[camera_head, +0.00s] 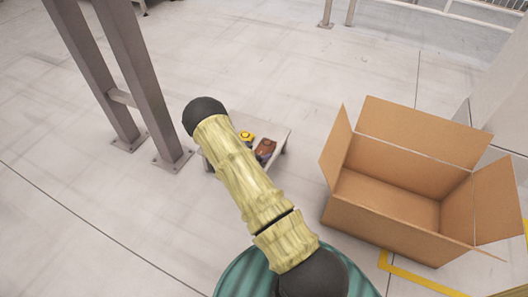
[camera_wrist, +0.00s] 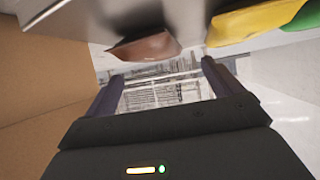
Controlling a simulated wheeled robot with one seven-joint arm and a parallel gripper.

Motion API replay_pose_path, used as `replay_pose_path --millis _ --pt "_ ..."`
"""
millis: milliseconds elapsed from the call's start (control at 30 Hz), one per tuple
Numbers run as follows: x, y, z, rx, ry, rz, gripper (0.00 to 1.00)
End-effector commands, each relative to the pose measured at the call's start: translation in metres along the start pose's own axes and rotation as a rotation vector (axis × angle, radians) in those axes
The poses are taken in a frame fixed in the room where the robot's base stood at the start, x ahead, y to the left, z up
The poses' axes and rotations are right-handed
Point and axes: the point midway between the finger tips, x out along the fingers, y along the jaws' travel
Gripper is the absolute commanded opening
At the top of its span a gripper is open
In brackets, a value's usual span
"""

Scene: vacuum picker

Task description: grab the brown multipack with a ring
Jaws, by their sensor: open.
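The brown multipack (camera_head: 265,148) lies on a small pale table (camera_head: 279,131), partly beside my arm in the head view. In the wrist view the brown pack (camera_wrist: 146,47) is near the top centre, just beyond my fingertips. I cannot make out a ring on it. My gripper (camera_wrist: 161,72) is open, with the two dark fingers apart and nothing between them. The fingers point toward the pack's area without visibly touching it. In the head view my arm hides the gripper.
A large open cardboard box (camera_head: 380,222) stands right of the table. Metal posts (camera_head: 150,90) stand left. Floor between is clear.

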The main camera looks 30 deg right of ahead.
Motion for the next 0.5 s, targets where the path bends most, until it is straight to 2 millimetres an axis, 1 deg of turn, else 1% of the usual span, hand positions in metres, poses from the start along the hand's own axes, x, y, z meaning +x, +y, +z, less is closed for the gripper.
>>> replay_pose_path --millis 33,100,300,400,500 --pt "0.008 0.001 0.005 0.001 0.001 0.002 0.92" --pt "0.016 0.003 0.007 0.002 0.001 0.002 0.92" --pt "0.037 0.004 0.008 0.002 0.001 0.001 0.92" --pt "0.043 0.004 0.005 0.002 0.001 0.001 0.92" --pt "0.043 0.003 0.004 0.001 0.000 0.000 0.92"
